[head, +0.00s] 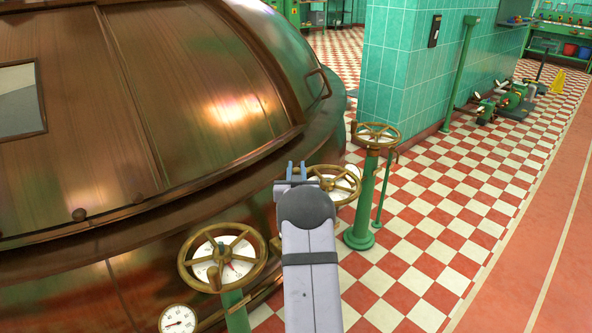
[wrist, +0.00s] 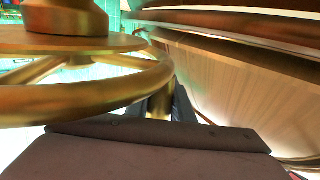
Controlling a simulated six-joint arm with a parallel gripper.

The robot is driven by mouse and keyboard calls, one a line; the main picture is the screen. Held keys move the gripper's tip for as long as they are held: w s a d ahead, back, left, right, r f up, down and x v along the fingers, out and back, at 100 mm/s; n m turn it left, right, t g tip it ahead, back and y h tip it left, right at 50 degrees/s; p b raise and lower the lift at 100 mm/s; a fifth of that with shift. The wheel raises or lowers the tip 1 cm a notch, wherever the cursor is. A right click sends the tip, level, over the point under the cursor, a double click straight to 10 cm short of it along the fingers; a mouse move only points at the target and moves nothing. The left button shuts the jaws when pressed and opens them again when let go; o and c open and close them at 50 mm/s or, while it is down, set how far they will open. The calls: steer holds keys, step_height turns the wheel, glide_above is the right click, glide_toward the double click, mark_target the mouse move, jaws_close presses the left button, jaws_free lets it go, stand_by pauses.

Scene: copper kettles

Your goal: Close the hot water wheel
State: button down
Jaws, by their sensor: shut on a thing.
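Three brass handwheels stand beside the copper kettle in the head view; I can read no label telling which is for hot water. The middle wheel (head: 345,173) is partly hidden behind my arm. My gripper (head: 296,171) is at the left side of this wheel, near the kettle wall. In the wrist view, a brass wheel (wrist: 90,98) fills the left side, its rim close to the fingers. My gripper (wrist: 162,103) is shut on a short brass piece at the rim; its exact shape is mostly hidden.
The near wheel (head: 221,258) is on a green post left of my arm, above a round gauge (head: 178,321). The far wheel (head: 376,136) is on a green stand to the right. The copper kettle (head: 160,100) blocks the left. Checkered floor (head: 440,240) is open on the right.

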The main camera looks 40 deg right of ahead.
steer(key=c, duration=1.6)
jaws_free()
steer(key=shift+s+d+h, duration=0.3)
steer(key=shift+s+d, duration=0.15)
steer(key=shift+d, duration=0.15)
steer(key=shift+o, duration=0.2)
steer(key=shift+a, duration=0.1)
steer(key=shift+w+a, duration=0.1)
steer(key=shift+s+a, duration=0.2)
steer(key=shift+p+v, duration=0.5)
steer(key=shift+v, duration=2.85)
steer(key=shift+r, duration=0.2)
